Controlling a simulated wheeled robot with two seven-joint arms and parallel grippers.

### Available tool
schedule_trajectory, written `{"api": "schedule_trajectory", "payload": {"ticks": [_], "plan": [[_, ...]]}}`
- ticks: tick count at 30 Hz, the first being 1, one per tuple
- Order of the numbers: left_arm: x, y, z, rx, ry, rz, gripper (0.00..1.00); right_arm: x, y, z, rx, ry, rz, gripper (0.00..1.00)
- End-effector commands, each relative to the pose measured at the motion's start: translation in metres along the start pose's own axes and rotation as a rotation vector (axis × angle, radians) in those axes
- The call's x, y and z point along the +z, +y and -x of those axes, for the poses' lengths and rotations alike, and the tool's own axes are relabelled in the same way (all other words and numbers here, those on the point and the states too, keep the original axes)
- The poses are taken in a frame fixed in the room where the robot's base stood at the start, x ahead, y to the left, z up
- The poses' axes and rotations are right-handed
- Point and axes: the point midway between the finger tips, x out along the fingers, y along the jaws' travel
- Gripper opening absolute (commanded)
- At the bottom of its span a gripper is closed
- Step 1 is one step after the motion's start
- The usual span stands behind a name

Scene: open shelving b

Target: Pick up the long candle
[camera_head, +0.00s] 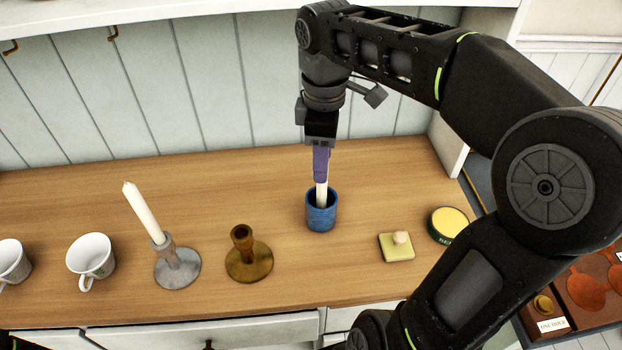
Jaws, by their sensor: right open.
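A white stick that looks like a candle (321,196) stands in a blue cup (320,218) on the wooden shelf. My right gripper (321,172) points down right above the cup, its purple fingers at the stick's upper end. The jaws are open; the fingers overlap in this view, so I cannot tell whether they touch the stick. A long white candle (144,213) stands tilted in a grey candle holder (178,268) to the left, away from the gripper. My left gripper does not show.
A brown candle holder (248,260), empty, stands between the grey holder and the cup. Two white mugs (91,256) are at the left. A yellow block with a knob (397,247) and a round yellow tin (447,223) are at the right. The shelf behind the holders is clear.

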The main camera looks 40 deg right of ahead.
Motion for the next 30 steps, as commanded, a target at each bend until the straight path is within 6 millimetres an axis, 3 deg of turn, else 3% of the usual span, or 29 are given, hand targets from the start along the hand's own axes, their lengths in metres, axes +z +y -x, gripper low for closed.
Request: {"api": "schedule_trajectory", "payload": {"ticks": [8, 16, 26, 30], "plan": [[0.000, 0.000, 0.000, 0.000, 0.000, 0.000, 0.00, 0.000, 0.000, -0.001, -0.001, 0.000, 0.000, 0.45], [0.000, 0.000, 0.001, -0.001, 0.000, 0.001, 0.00, 0.000, 0.000, -0.024, -0.002, -0.001, 0.000, 0.45], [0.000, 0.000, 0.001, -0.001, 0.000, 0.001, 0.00, -0.001, 0.001, -0.027, -0.001, 0.001, 0.000, 0.45], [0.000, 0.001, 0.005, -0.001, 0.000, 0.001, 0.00, -0.001, 0.001, -0.037, -0.004, -0.001, 0.000, 0.45]]}}
